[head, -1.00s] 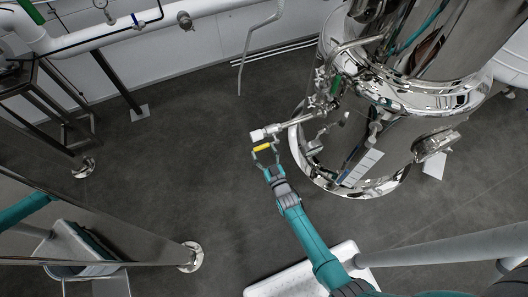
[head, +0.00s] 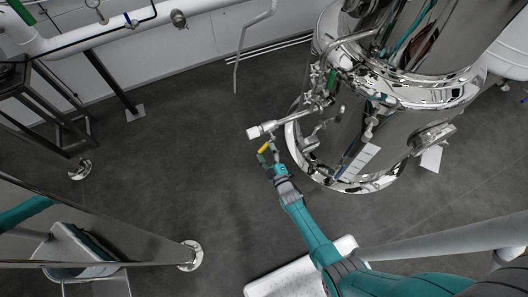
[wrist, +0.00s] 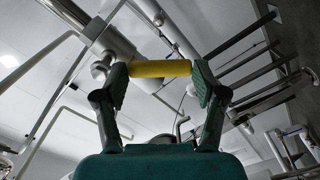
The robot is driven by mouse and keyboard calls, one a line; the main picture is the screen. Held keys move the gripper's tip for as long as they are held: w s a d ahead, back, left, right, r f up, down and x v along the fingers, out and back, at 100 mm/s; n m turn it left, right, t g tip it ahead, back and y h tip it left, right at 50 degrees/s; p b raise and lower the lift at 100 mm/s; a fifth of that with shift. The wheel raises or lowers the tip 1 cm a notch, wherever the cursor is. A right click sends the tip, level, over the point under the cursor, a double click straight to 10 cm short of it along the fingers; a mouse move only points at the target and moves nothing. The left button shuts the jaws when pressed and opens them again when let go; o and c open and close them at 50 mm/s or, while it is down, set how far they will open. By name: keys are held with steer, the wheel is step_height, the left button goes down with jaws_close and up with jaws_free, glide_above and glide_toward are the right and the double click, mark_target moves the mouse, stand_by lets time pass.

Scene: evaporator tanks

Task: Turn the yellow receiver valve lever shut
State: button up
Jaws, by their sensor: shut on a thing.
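The yellow valve lever (head: 264,148) sits just below the pale end of a steel pipe fitting (head: 256,131) beside the shiny tank. In the head view the lever slants up to the right. My gripper (head: 268,157) is at the lever, with its fingers on it. In the wrist view the yellow lever (wrist: 160,68) spans the space between the two fingertips of my gripper (wrist: 160,82), touching both pads.
The polished steel tank (head: 345,165) stands close to the right of the lever. A steel frame and table leg (head: 150,262) are at the left. White pipes (head: 90,35) run along the back wall. The dark floor between is open.

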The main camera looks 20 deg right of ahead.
steer(key=shift+w+d+f+n, duration=0.1)
steer(key=shift+d+f+n, duration=0.1)
steer(key=shift+d+n, duration=0.85)
steer(key=shift+s+d+f+n, duration=0.1)
steer(key=shift+d+f+n, duration=0.2)
steer(key=shift+n, duration=1.3)
steer(key=shift+w+d+f+n, duration=0.15)
steer(key=shift+d+n, duration=0.55)
steer(key=shift+n, duration=0.65)
steer(key=o, duration=1.7)
steer(key=shift+d, duration=0.1)
steer(key=shift+s, duration=6.1)
